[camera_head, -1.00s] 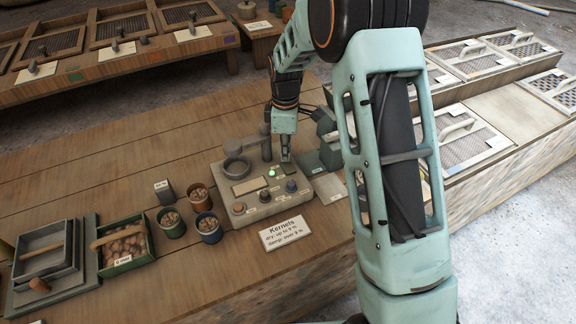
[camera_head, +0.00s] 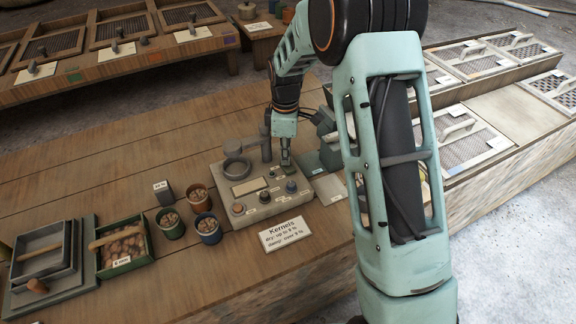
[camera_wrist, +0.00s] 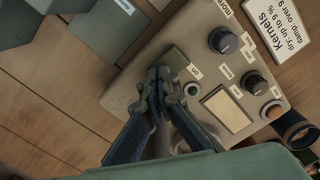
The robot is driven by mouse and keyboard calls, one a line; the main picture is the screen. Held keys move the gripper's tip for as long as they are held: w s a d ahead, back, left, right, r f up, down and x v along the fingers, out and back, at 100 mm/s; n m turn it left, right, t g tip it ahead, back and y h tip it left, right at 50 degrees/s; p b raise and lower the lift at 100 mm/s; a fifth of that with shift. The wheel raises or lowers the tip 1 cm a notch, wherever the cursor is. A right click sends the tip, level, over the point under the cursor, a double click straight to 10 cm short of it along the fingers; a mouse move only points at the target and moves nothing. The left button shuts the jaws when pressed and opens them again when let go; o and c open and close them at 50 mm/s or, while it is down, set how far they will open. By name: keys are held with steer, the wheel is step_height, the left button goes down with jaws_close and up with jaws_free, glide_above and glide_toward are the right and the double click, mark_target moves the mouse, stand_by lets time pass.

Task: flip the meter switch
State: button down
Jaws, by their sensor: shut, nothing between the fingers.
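The meter (camera_head: 240,208) is a grey box on the wooden bench, with a pale blank display (camera_head: 249,187), several knobs and a ring-shaped cup holder at its back left. My gripper (camera_head: 286,160) points down over its back right corner, fingers shut and empty. In the wrist view, my fingertips (camera_wrist: 160,82) are at a small green-grey switch plate (camera_wrist: 176,60) beside an "on" label (camera_wrist: 194,72). The switch lever is hidden by the fingers, so I cannot tell its position or whether they touch it. A small round lamp (camera_wrist: 191,89) sits beside the plate and looks unlit.
A "Kernels" card (camera_head: 285,234) lies in front of the meter. Pots of kernels (camera_head: 209,229) and a green box (camera_head: 124,249) stand to its left. A grey-green device (camera_head: 326,155) stands close right of my gripper. Mesh-lidded trays (camera_head: 470,146) are farther right.

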steer(key=shift+r+p, duration=2.2)
steer(key=shift+r, duration=1.25)
